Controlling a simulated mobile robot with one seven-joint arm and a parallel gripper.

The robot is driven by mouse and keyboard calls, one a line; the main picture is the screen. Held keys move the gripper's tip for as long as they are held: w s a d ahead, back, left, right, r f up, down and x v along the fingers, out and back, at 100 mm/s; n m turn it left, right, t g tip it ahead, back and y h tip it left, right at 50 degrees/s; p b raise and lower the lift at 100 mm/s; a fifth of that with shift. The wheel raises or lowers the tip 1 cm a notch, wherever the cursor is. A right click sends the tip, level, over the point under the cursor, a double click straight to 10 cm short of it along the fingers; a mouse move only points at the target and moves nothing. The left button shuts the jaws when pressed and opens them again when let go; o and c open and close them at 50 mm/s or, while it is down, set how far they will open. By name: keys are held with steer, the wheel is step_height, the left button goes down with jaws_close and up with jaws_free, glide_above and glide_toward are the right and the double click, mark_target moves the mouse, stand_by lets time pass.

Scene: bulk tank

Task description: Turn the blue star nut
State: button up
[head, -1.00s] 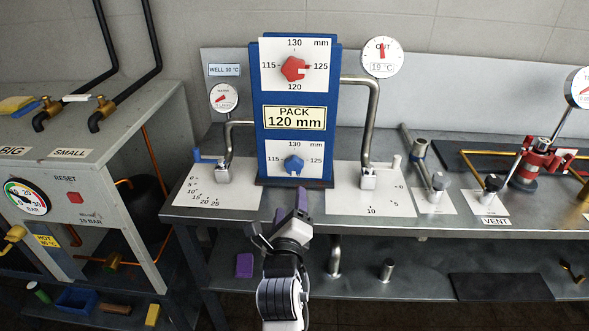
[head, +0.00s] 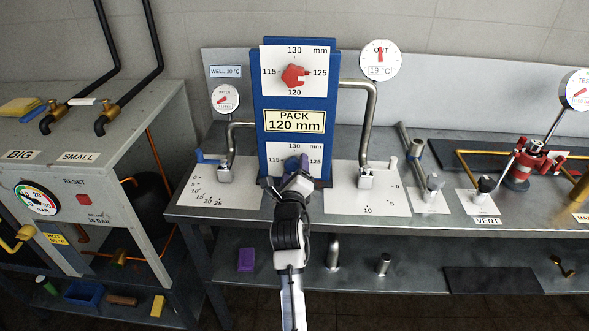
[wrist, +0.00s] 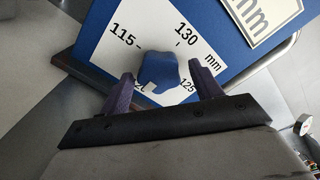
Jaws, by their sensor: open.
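The blue star nut (wrist: 159,72) sits on the white lower dial plate of the blue pack. In the wrist view it lies between and just beyond the two purple fingertips. My gripper (wrist: 163,88) is open, with one finger on each side of the nut; I cannot tell whether either touches it. The dial reads 115, 130 and 125 around the nut.
A red star nut (head: 293,76) is on the upper dial above. Steel pipes with valves stand at the left (head: 229,150) and right (head: 369,130) of the pack. A yellow "PACK 120 mm" label (head: 295,120) sits between the dials. The bench top in front holds white scale plates.

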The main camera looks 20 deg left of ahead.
steer(key=c, duration=1)
steer(key=shift+o, duration=0.2)
steer(key=shift+n+b, duration=0.3)
steer(key=n+b, duration=0.1)
steer(key=n, duration=0.2)
steer(key=shift+f, duration=0.1)
steer(key=n+b, duration=0.2)
steer(key=n, duration=0.8)
steer(key=shift+r+n, duration=0.25)
steer(key=shift+n, duration=2.25)
steer(key=shift+a, duration=0.1)
